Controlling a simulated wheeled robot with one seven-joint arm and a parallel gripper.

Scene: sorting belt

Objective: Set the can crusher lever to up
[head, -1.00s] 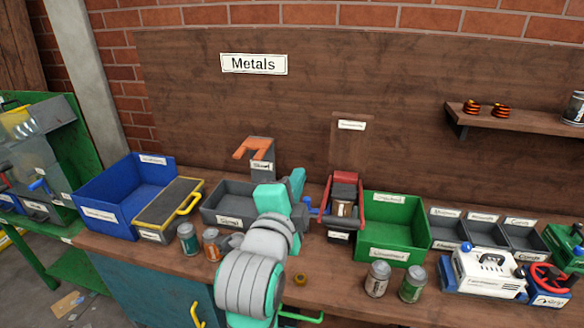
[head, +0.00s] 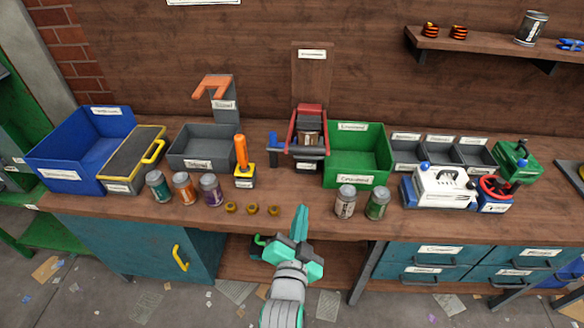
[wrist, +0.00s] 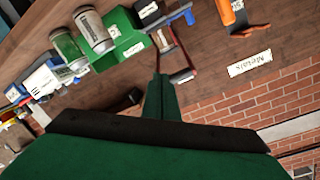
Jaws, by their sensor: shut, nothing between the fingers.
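The can crusher (head: 307,112) is a red-framed device standing on the bench between a grey bin and a green bin. A can (head: 310,138) sits inside its frame. A blue lever handle (head: 273,142) sticks out at its left side, low beside the frame; its exact angle is hard to tell. The red frame (wrist: 178,62) and blue handle (wrist: 184,17) also show in the wrist view. My gripper (head: 301,214) is shut and empty, in front of the bench edge, below and apart from the crusher. Its closed fingers (wrist: 159,88) fill the middle of the wrist view.
Several cans stand along the front, including a green can (head: 377,204) right of my gripper. An orange-handled device (head: 242,160) stands left of the crusher. Small brass pieces (head: 252,209) lie near the edge. The green bin (head: 375,160) adjoins the crusher's right side.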

